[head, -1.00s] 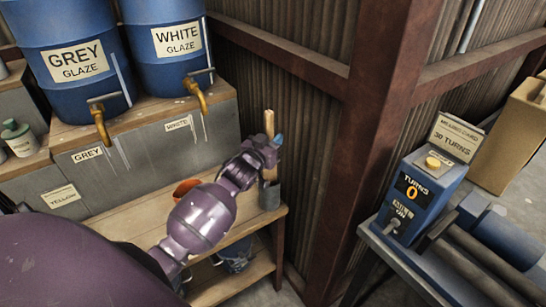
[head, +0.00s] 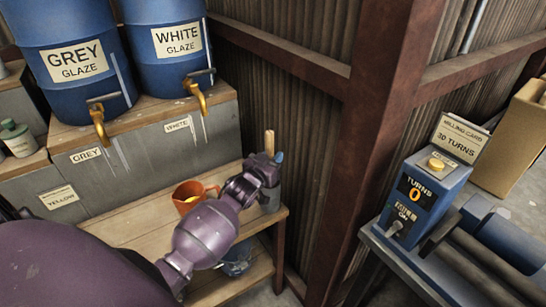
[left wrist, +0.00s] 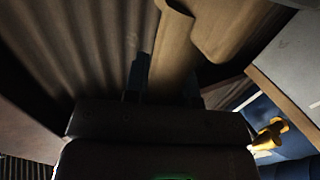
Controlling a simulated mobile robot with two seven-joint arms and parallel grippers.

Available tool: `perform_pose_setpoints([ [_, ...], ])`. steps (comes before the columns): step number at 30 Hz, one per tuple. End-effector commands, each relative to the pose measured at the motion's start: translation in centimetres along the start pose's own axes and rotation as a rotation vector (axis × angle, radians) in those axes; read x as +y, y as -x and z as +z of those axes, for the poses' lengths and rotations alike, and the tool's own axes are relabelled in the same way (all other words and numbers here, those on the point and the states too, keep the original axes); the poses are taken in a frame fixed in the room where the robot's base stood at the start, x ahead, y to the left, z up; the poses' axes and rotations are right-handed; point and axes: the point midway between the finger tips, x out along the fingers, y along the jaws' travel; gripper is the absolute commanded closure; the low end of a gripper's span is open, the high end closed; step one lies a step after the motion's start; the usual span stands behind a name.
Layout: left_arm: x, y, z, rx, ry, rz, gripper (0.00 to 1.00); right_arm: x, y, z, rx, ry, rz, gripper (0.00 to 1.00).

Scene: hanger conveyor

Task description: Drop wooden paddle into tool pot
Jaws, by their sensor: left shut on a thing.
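The wooden paddle (head: 269,143) stands about upright, its pale top showing above my left gripper (head: 273,160) in the head view. My left gripper is shut on it, over the grey tool pot (head: 270,200) at the right end of the wooden bench. My wrist hides the paddle's lower part and much of the pot, so I cannot tell how far the paddle reaches into it. In the left wrist view the tan paddle (left wrist: 174,50) runs up from between the dark fingers (left wrist: 165,82). My right gripper is not in view.
An orange jug (head: 188,202) stands on the bench (head: 125,237) left of my wrist. Behind are blue glaze barrels (head: 168,45) with brass taps. A corrugated wall and a rusty post (head: 370,130) close off the right. A blue turns counter (head: 425,195) stands beyond.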

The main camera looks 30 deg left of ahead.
Motion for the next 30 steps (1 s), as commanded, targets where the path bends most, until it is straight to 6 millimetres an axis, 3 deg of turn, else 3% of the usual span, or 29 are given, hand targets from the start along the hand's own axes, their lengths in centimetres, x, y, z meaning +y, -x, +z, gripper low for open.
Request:
perform_pose_setpoints([
  [13,0.0,0.0,0.9,0.001,0.001,0.000,0.99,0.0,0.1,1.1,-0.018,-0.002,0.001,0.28],
  [14,0.0,0.0,0.9,0.000,0.001,0.000,0.74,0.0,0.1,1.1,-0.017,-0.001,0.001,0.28],
  [18,0.0,0.0,0.9,0.000,0.000,0.000,0.53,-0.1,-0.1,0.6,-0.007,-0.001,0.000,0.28],
  [30,0.0,0.0,0.1,0.002,-0.001,0.000,0.50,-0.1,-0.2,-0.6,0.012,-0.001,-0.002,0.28],
])
